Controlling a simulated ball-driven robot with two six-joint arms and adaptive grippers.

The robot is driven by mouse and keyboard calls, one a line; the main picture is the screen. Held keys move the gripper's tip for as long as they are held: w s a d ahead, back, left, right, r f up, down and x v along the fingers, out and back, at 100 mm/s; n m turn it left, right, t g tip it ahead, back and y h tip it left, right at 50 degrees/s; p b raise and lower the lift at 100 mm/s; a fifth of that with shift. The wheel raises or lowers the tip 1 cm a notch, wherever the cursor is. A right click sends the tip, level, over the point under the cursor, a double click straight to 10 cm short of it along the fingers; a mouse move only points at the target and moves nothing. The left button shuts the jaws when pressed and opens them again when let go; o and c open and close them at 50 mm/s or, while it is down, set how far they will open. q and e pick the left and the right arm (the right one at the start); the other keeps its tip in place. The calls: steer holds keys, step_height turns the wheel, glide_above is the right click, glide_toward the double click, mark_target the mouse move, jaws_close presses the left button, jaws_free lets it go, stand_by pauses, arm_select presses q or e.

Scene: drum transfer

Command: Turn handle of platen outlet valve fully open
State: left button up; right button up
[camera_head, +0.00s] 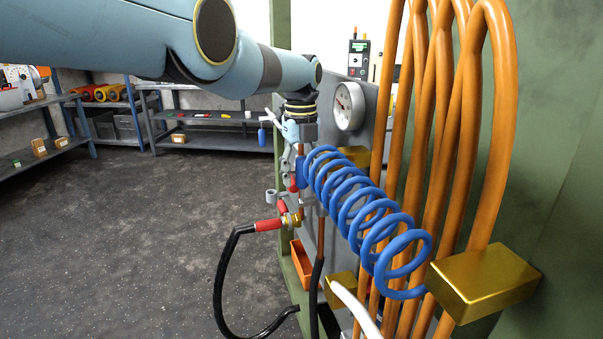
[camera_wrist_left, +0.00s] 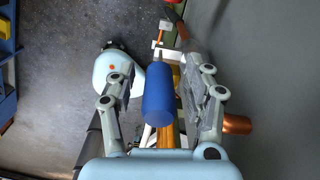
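My left gripper (camera_head: 292,160) points down beside the grey panel in the head view, just left of the blue coiled hose. In the left wrist view its two fingers (camera_wrist_left: 160,80) stand apart on either side of a blue cylinder (camera_wrist_left: 158,98), with gaps on both sides. The cylinder may be the valve's handle, but I cannot tell for sure. In the head view a small blue part (camera_head: 300,172) shows at the gripper, partly hidden by the fingers. The valve body and its handle angle are not clear. My right gripper is not in view.
The blue coil (camera_head: 365,215) and orange pipes (camera_head: 455,150) crowd the gripper's right. A round gauge (camera_head: 349,106) sits on the panel (camera_head: 366,100). A red-ended fitting (camera_head: 268,225) with a black hose (camera_head: 220,280) sits below. The floor to the left is open, with shelves (camera_head: 205,120) behind.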

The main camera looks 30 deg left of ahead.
arm_select(q)
steer(key=shift+r, duration=0.1)
step_height(320, 180, up, 12)
steer(key=shift+f, duration=0.1)
stand_by(0.4)
